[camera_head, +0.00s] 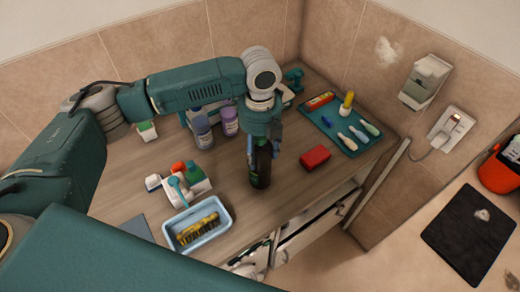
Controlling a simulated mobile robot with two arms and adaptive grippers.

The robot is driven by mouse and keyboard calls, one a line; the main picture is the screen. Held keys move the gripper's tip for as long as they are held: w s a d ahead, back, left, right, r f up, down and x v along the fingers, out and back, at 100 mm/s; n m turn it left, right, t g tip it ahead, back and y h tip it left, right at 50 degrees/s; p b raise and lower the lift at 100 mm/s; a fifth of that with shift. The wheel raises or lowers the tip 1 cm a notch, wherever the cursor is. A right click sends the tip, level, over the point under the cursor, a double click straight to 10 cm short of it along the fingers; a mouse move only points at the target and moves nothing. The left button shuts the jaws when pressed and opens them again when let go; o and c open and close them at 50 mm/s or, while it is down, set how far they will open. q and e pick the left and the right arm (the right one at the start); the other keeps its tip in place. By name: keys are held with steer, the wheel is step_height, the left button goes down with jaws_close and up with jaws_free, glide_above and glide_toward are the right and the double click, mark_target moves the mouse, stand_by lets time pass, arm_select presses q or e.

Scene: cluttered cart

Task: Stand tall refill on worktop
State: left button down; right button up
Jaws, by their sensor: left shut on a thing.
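My left gripper (263,140) points down over the middle of the wooden worktop (235,188). It is shut on a tall dark bottle with some green on it, which looks like the tall refill (260,168). The refill is roughly upright. Its upper part is hidden by the gripper. I cannot tell whether its base touches the worktop or hangs just above it. My right gripper is not in view.
Purple-grey bottles (202,131) stand behind, left of the gripper. A white caddy (190,188) and a light-blue tray with a brush (226,215) are at left front. A red block (315,157) and a teal tray (326,112) are right. Bare worktop surrounds the refill.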

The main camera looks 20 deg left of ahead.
arm_select(q)
steer(key=c, duration=0.8)
jaws_free()
steer(key=shift+f, duration=0.1)
steer(key=shift+o, duration=0.2)
steer(key=shift+r+b, duration=0.35)
steer(key=shift+r, duration=0.25)
step_height(320, 180, up, 10)
steer(key=b, duration=0.3)
steer(key=shift+r+b, duration=0.2)
steer(key=shift+b, duration=0.1)
steer(key=shift+r, duration=0.35)
